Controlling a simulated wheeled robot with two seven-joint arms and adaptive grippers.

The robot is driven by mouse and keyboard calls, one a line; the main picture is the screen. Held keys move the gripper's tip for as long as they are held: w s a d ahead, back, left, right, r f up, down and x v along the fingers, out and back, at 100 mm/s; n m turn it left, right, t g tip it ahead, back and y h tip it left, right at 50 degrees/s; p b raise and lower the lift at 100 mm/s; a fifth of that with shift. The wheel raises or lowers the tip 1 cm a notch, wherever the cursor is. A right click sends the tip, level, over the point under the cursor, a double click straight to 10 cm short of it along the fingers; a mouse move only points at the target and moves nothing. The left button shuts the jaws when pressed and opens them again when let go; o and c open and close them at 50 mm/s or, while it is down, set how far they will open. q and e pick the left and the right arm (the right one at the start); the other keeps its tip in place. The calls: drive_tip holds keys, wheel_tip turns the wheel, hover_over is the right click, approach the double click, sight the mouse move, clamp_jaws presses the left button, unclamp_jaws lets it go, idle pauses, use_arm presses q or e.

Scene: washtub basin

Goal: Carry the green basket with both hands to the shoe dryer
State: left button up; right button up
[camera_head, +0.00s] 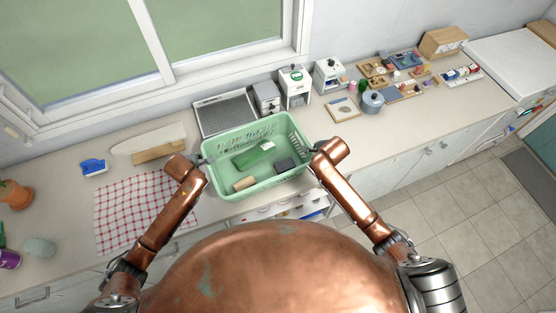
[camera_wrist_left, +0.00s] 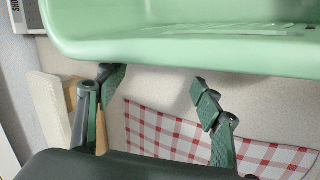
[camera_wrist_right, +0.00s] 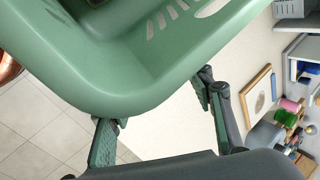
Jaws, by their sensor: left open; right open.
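The green basket (camera_head: 262,188) sits upright near the counter's front edge, holding a green piece, a dark block and a tan cylinder. My left gripper (camera_head: 201,160) is at its left end, jaws open; in the left wrist view the fingers (camera_wrist_left: 157,84) spread just short of the basket's pale green rim (camera_wrist_left: 180,52). My right gripper (camera_head: 316,152) is at its right end, also open; in the right wrist view the fingers (camera_wrist_right: 156,102) lie close by the basket corner (camera_wrist_right: 115,75). I cannot tell whether they touch it. I cannot tell which appliance is the shoe dryer.
Behind the basket stand a ribbed grey tray (camera_head: 225,113), a grey box (camera_head: 266,97) and white machines (camera_head: 294,86) (camera_head: 329,75). A grey pot (camera_head: 372,102) and small goods lie to the right. A checked cloth (camera_head: 140,207) lies left. Some counter is bare right of the basket.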

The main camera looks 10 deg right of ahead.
drive_tip(key=shift+o, duration=1.4)
use_arm(q)
drive_tip(key=v, duration=1.2)
use_arm(e)
drive_tip(key=v, duration=1.2)
